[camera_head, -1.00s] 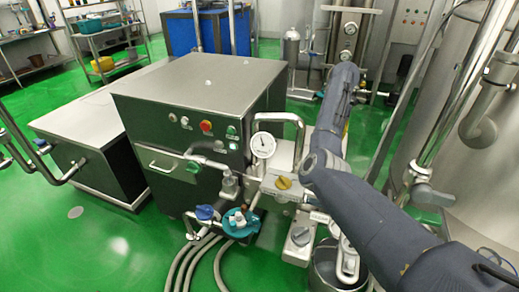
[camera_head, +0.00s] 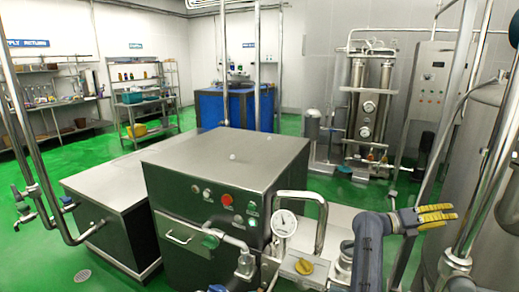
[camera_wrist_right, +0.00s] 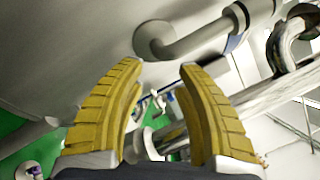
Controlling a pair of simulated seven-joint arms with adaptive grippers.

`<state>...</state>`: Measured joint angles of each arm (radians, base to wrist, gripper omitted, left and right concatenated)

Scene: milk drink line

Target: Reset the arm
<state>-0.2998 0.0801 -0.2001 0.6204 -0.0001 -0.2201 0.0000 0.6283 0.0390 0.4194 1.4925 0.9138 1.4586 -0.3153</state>
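My right gripper (camera_head: 450,215) is at the right of the head view, with yellow fingers pointing right toward the large steel tank (camera_head: 490,130). In the right wrist view, the two ridged yellow fingers (camera_wrist_right: 160,68) stand apart with nothing held between them. My right arm rises from the bottom edge in front of the steel cabinet machine's right side. My left gripper is not in the head view.
The cabinet machine (camera_head: 228,160) has a pressure gauge (camera_head: 284,223), a yellow knob (camera_head: 303,267) and a bent steel pipe (camera_head: 318,212). A pipe (camera_wrist_right: 190,40) crosses the wrist view near the fingers.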

